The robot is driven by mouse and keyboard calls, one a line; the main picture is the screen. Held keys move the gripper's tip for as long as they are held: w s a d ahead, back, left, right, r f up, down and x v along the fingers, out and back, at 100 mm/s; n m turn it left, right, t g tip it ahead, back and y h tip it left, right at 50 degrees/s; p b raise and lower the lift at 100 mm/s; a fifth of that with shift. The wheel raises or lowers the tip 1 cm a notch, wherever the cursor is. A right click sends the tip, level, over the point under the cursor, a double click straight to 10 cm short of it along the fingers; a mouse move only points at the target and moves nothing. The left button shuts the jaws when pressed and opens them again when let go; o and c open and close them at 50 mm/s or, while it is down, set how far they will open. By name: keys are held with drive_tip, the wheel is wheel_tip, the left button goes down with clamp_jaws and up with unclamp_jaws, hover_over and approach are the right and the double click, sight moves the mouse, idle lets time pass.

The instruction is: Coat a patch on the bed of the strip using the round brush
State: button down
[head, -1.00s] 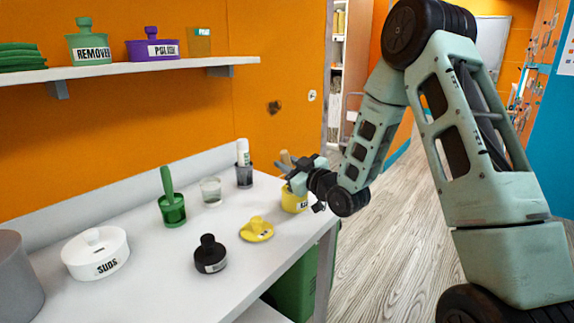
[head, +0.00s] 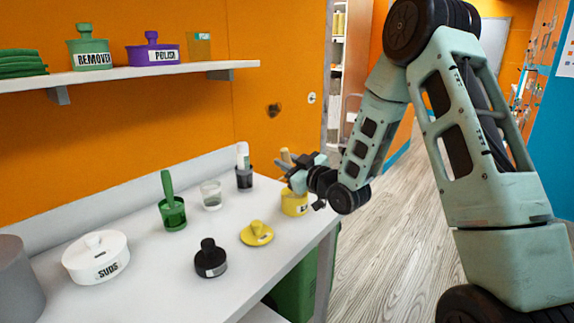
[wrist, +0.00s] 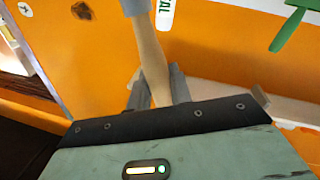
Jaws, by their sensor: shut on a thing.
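My gripper (head: 290,168) is shut on a tan-handled tool, seen as a wooden handle (wrist: 150,58) between the grey fingers (wrist: 160,88) in the wrist view. A blue-grey part of the tool shows at the top edge there; its working end is out of view, so I cannot tell if it is round. In the head view the handle (head: 285,153) sticks up beside the gripper. A yellow pot (head: 294,203) stands just below the gripper at the table's right end; its top is partly hidden. I cannot make out the strip or its bed.
The white table (head: 150,262) holds a yellow lid (head: 257,234), a black lidded pot (head: 210,261), a white SUDS pot (head: 97,260), a green cup (head: 172,217) with a green-handled tool, a clear glass (head: 211,195) and a dark cup (head: 244,180). A shelf (head: 150,73) hangs above.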

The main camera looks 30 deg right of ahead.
sight(287, 150)
drive_tip(key=shift+r+p, duration=1.25)
drive_tip(key=shift+r, duration=1.35)
